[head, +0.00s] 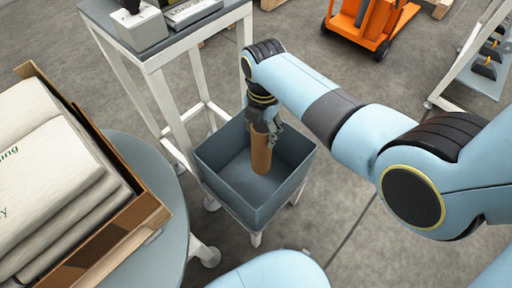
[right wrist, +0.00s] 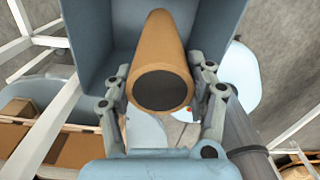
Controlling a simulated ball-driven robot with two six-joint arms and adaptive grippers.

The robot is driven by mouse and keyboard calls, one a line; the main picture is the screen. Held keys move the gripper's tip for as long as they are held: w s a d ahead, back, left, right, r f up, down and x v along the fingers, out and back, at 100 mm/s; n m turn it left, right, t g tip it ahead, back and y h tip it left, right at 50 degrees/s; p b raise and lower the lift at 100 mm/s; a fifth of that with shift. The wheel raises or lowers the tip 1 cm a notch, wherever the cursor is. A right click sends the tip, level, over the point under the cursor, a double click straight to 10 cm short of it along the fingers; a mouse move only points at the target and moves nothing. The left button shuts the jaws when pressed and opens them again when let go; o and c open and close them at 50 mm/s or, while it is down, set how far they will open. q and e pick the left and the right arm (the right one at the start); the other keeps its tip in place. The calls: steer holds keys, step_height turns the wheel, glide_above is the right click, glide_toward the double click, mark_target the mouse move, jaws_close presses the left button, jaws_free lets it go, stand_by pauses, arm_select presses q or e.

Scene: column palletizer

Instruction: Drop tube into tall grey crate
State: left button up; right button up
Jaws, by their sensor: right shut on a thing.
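The brown cardboard tube (head: 261,155) stands roughly upright inside the tall grey crate (head: 233,199) in the head view. My right gripper (head: 266,124) is shut on the tube's upper part, at the height of the crate's opening. I cannot tell whether the tube's lower end touches the crate floor. In the right wrist view, the tube (right wrist: 165,55) lies between the two fingers of my right gripper (right wrist: 164,82), its dark open end facing the camera. The crate's walls (right wrist: 90,45) show around it. My left gripper is not in view.
A cardboard box (head: 112,232) with several white bags stands on a round grey table (head: 150,160) at left. A white-legged stand (head: 160,60) holds devices behind the crate. An orange pallet truck (head: 360,35) and a rack (head: 480,65) stand farther back. Floor between is open.

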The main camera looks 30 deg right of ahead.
steer(key=o, duration=1.6)
step_height(320, 180, up, 12)
steer(key=shift+r, duration=0.1)
